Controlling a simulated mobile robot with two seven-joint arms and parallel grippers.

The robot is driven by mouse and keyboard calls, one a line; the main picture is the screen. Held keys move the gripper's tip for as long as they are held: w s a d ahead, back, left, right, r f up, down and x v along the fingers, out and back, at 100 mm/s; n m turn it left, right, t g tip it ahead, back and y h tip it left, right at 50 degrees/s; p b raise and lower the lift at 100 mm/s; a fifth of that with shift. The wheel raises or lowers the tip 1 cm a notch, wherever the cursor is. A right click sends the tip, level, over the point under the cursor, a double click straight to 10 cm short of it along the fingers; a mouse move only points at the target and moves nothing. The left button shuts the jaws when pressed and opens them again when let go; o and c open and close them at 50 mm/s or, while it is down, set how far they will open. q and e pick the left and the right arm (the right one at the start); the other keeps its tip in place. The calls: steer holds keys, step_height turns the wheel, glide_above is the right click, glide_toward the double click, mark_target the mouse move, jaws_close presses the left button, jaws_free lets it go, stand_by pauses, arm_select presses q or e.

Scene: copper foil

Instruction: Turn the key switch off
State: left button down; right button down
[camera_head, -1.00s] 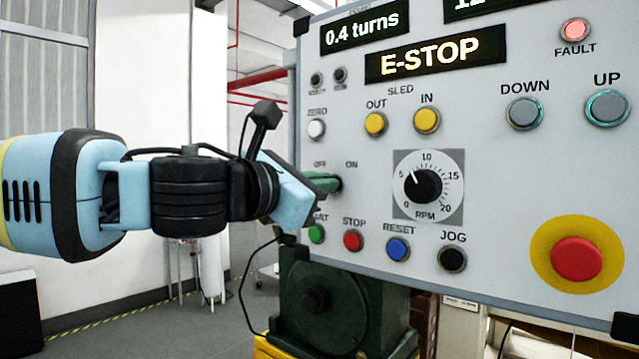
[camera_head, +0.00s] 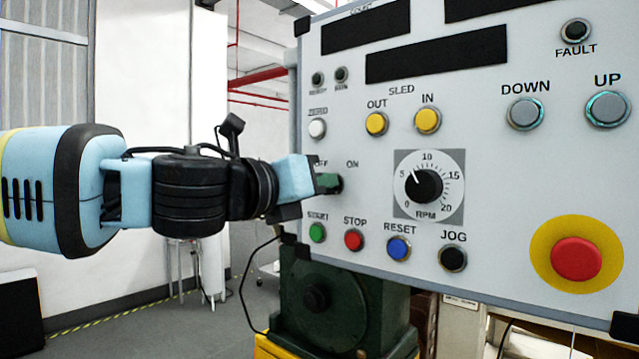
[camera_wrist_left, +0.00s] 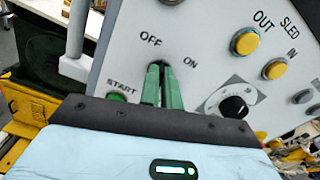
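The key switch (camera_head: 338,184) sits on the grey control panel between the OFF and ON labels, below the white ZERO button. It is mostly hidden behind my left gripper's fingers. My left gripper (camera_head: 328,181) reaches it from the left, with its green fingertips at the switch. In the left wrist view, the two green fingers (camera_wrist_left: 162,86) are close together, with the dark key switch (camera_wrist_left: 159,64) at their tips. They look shut on the key. The panel's displays (camera_head: 437,54) are blank, and the FAULT lamp (camera_head: 576,30) is dark. My right gripper is not in view.
The START button (camera_head: 317,232) and STOP button (camera_head: 353,240) lie just below the switch. The RPM dial (camera_head: 423,186) is to its right, and the red emergency-stop button (camera_head: 576,258) is at the lower right. Free room lies left of the panel.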

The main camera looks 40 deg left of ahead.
arm_select(q)
steer(key=shift+f+n, duration=0.1)
steer(key=shift+n, duration=1.1)
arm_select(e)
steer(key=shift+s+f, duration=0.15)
arm_select(q)
steer(key=c, duration=1.6)
jaws_free()
steer(key=shift+s, duration=0.1)
